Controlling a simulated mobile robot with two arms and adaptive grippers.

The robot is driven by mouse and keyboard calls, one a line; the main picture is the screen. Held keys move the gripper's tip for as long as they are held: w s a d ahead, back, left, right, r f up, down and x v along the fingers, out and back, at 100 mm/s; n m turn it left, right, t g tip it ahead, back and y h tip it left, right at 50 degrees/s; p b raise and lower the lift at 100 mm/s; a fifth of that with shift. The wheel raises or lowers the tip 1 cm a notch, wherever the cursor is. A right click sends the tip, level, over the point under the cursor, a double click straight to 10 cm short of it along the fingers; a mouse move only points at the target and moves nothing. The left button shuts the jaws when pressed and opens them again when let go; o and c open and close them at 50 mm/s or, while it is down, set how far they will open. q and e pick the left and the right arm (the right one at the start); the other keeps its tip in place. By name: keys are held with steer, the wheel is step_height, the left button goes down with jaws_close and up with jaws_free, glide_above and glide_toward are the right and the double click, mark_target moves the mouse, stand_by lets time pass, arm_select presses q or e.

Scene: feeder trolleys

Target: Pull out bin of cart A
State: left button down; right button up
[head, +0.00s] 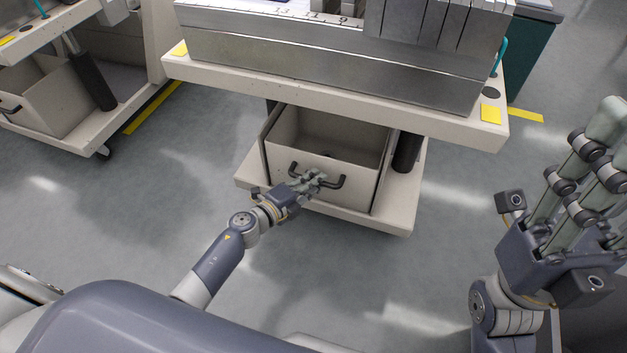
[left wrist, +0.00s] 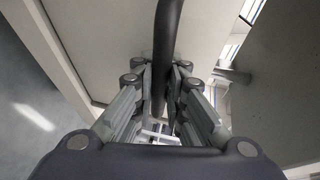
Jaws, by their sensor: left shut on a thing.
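The bin (head: 375,165) is a beige open box under the top of the middle cart (head: 300,97). It sits above the cart's lower shelf (head: 390,218), and its inside looks empty. A dark bar handle (head: 333,182) runs across its front. My left gripper (head: 312,180) is at this handle. In the left wrist view the handle (left wrist: 166,40) passes between the fingers, and my left gripper (left wrist: 160,88) is shut on it. My right gripper (head: 590,165) is raised at the right, apart from the cart, with its fingers pointing up. Whether its fingers are open is unclear.
Another cart with a similar bin (head: 50,97) stands at the left. A dark post (head: 406,152) stands right of the middle bin. Yellow floor tape (head: 152,107) marks the floor between the carts. The grey floor (head: 130,220) in front is clear.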

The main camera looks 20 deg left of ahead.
arm_select(q)
steer(key=s+p, duration=0.1)
steer(key=s, duration=1.8)
steer(key=shift+s+a+p, duration=0.15)
steer(key=shift+a+p, duration=0.15)
steer(key=shift+p, duration=0.1)
steer(key=c, duration=1.6)
jaws_free()
steer(key=v, duration=1.2)
steer(key=shift+r, duration=0.1)
